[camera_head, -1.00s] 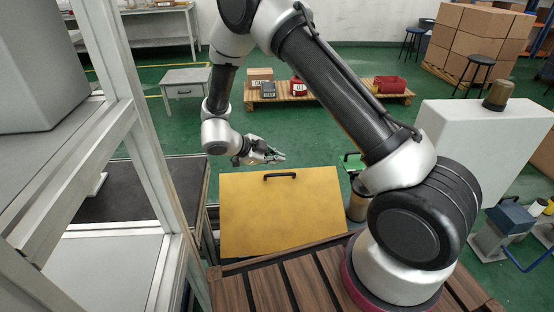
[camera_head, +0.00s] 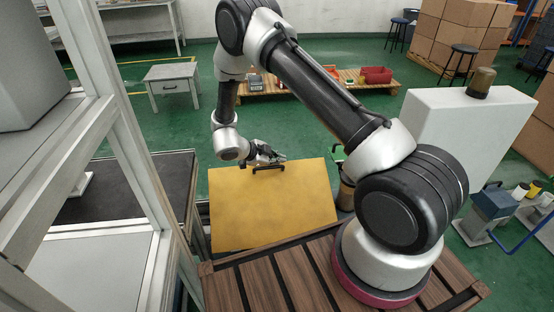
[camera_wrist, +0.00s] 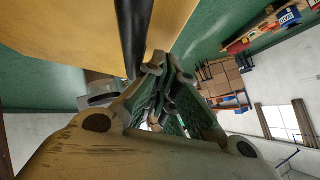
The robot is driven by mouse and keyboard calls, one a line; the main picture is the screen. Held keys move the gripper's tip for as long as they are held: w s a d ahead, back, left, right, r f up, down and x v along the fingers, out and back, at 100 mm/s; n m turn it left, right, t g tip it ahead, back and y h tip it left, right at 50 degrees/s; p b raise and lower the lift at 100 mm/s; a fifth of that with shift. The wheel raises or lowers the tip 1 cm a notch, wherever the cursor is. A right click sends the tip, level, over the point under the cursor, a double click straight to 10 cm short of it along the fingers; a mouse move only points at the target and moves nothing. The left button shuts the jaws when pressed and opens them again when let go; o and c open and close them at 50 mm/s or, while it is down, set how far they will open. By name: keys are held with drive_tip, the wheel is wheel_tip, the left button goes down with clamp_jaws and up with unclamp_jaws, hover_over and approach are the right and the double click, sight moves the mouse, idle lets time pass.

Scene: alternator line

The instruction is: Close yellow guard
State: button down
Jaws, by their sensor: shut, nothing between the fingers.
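The yellow guard (camera_head: 275,207) is a flat panel standing in front of my base, tilted, with a black bar handle (camera_head: 269,167) near its top edge. My gripper (camera_head: 284,158) is shut and empty, right at the handle in the head view. In the wrist view the guard (camera_wrist: 75,30) fills the upper left and the dark handle bar (camera_wrist: 133,35) runs down to the fingertips (camera_wrist: 160,62). Whether the fingers touch the handle, I cannot tell.
A brown slatted deck (camera_head: 258,287) lies under my base. A grey metal frame (camera_head: 130,150) and a dark-topped table (camera_head: 135,185) stand at the left. A white box-shaped cabinet (camera_head: 465,135) stands at the right. Open green floor lies beyond the guard.

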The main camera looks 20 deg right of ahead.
drive_tip(key=shift+f, duration=0.1)
drive_tip(key=w+f, duration=0.2)
drive_tip(key=f, duration=0.2)
drive_tip(key=w+f+n+g, duration=0.1)
drive_tip(key=w+f, duration=0.1)
drive_tip(key=f, duration=0.3)
drive_tip(key=w+d+f+g, duration=0.1)
drive_tip(key=w+f, duration=0.1)
drive_tip(key=f, duration=0.3)
drive_tip(key=shift+d+f+y, duration=0.1)
drive_tip(key=shift+y, duration=0.2)
drive_tip(key=shift+s, duration=0.1)
